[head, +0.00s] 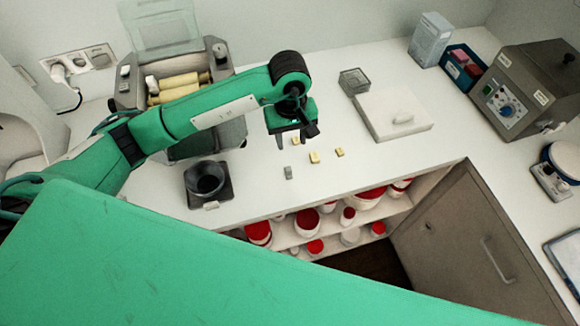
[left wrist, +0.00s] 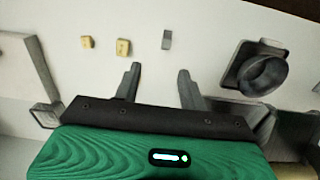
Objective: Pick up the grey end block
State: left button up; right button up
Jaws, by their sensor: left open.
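The grey end block (head: 288,172) is a small block standing on the white counter, in front of my left gripper in the head view. In the left wrist view the grey end block (left wrist: 167,40) lies beyond the fingertips, roughly in line with the gap between them. My left gripper (head: 292,140) is open and empty above the counter; its two fingers show apart in the left wrist view (left wrist: 160,70). The gripper and the block are apart. My right gripper is in neither view.
A black funnel-like cup (head: 205,180) stands to the left. A white slab (head: 395,117) lies to the right. Open shelves with red-lidded jars (head: 307,220) are below the counter edge.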

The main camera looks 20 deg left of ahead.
aim_at(288, 169)
pick_arm(q)
jog(key=f+p, duration=0.1)
jog(key=f, duration=0.1)
jog(key=f+p, duration=0.1)
jog(key=f, duration=0.2)
jog(key=f+p, duration=0.1)
jog(key=f, duration=0.2)
jog(key=shift+a+f, duration=0.15)
jog(key=shift+a, duration=0.15)
jog(key=f+p, duration=0.2)
jog(key=s+f+p, duration=0.1)
jog(key=p, duration=0.1)
jog(key=shift+f, duration=1.15)
jog(key=shift+c, duration=0.4)
grip_shut()
